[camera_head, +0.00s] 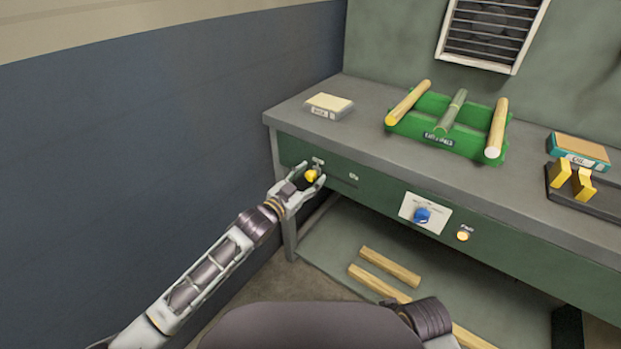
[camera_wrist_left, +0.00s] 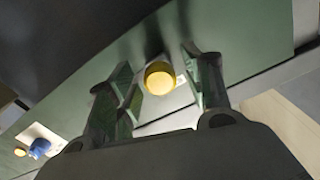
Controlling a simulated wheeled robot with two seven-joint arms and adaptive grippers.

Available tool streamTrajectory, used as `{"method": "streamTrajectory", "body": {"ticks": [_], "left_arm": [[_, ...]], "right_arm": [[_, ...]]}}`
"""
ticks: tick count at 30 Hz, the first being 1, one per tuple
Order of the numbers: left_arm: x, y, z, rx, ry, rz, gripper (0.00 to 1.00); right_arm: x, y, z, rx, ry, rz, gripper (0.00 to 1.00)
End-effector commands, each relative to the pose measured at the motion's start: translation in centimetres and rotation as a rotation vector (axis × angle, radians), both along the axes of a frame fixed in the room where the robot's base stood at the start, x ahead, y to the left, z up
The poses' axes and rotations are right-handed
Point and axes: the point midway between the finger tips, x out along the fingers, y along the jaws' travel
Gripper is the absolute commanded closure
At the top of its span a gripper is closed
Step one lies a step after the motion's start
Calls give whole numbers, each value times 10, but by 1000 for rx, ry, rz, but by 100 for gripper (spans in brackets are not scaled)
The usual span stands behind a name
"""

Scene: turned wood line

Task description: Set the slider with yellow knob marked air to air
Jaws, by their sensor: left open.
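The slider's yellow knob (camera_head: 311,176) is on the green front panel of the bench, at the left end of its slot. Small labels sit above it and to its right, too small to read surely. My left gripper (camera_head: 307,178) is open, with its fingers on either side of the knob. In the left wrist view the yellow knob (camera_wrist_left: 159,78) shows between the two open fingers (camera_wrist_left: 160,92), with a gap on each side. Whether a finger touches it I cannot tell. My right gripper is not in view.
A blue rotary knob (camera_head: 422,215) and a yellow button (camera_head: 463,236) are farther right on the panel. On the bench top are a small box (camera_head: 328,106), a green rack (camera_head: 428,128) with wooden rods and a teal box (camera_head: 579,151). Wood strips lie on the lower shelf (camera_head: 340,240).

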Motion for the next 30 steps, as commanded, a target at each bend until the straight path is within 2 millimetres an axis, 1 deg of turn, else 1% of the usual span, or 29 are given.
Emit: {"method": "streamTrajectory", "body": {"ticks": [7,16,27,28,30], "left_arm": [[7,-6,0,0,0,-1,49],[7,-6,0,1,1,0,49],[7,-6,0,1,1,0,97],[7,-6,0,1,1,0,100],[7,-6,0,1,1,0,100]], "right_arm": [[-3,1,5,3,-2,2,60],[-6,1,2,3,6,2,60],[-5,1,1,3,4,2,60],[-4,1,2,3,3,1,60],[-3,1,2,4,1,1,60]]}}
